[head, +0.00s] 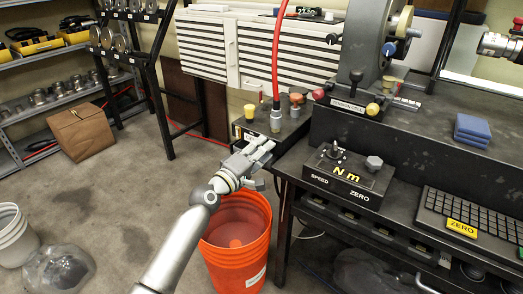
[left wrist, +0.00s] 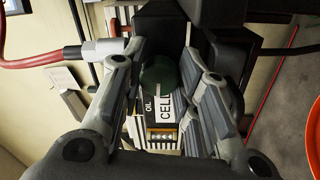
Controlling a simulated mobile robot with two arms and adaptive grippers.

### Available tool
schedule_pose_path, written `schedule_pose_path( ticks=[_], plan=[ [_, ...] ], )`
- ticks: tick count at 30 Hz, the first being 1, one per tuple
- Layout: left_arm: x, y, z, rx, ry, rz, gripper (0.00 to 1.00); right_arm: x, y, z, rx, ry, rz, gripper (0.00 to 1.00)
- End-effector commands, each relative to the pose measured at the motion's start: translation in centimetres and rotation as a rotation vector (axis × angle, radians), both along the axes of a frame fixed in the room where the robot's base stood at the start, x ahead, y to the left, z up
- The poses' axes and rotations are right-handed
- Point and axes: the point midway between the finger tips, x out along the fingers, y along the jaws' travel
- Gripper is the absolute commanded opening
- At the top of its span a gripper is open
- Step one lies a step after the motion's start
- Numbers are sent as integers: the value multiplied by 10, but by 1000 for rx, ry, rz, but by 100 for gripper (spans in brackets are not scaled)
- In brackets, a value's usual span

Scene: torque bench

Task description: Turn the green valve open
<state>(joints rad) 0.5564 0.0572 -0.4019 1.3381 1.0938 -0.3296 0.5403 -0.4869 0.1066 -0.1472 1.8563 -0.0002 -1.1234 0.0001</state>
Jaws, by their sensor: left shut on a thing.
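The green valve is a dark green round knob (left wrist: 158,72) in the left wrist view, in front of a black box with a label reading OIL CELL (left wrist: 163,108). My left gripper (head: 266,150) reaches the near side of this low black box (head: 291,128) in the head view. Its fingers stand on both sides of the green knob and are shut on it. In the head view the green knob is hidden by the gripper.
A red hose (head: 277,60) rises from a metal fitting on the black box; a yellow knob (head: 249,112) and orange knobs stand nearby. An orange bucket (head: 240,238) is below my left arm. The black bench (head: 420,150) with a speed box (head: 348,178) lies right.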

Motion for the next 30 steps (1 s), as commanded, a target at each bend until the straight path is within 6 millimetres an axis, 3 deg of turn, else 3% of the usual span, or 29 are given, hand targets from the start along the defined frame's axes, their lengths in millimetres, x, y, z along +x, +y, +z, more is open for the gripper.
schedule_pose_path(
  ticks=[6, 7, 12, 23, 30],
  plan=[
    [0, 0, -1, 2, 1, 1, 6, 0, 0, 0, 0, 0, 0, 40],
    [0, 0, -1, 2, 1, 1, 32, 0, 0, 0, 1, 0, 0, 40],
    [0, 0, -1, 3, 0, 1, 51, 0, 0, 0, 1, 0, 0, 40],
    [-2, 2, -1, 2, -1, 0, 51, 2, -1, 1, 0, -2, -1, 40],
    [-24, 18, -2, 3, 0, 2, 51, 1, 0, 1, 0, -1, -1, 40]
  ],
)
